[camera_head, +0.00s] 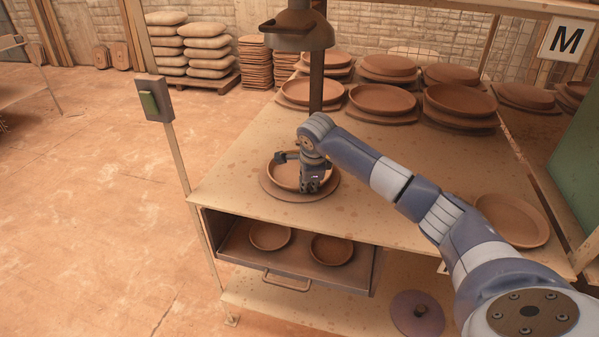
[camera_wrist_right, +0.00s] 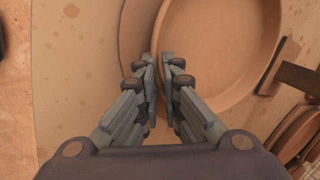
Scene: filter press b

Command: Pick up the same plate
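A brown clay plate (camera_head: 283,177) with a raised rim sits on a flat round disc (camera_head: 300,196) near the front left of the table. My right gripper (camera_head: 312,184) points down at the right part of this plate. In the right wrist view, its two fingers (camera_wrist_right: 158,72) stand close together, one on each side of the rim of the plate (camera_wrist_right: 215,45), with almost no gap. The plate looks level and low over the disc; I cannot tell whether it is clear of it. My left gripper is not in view.
A dark press head (camera_head: 300,35) hangs behind the plate. Stacked plates (camera_head: 383,100) fill the table's back, and a large plate (camera_head: 512,220) lies at right. An open drawer (camera_head: 330,275) below holds two small plates. A post with a green switch (camera_head: 150,103) stands left.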

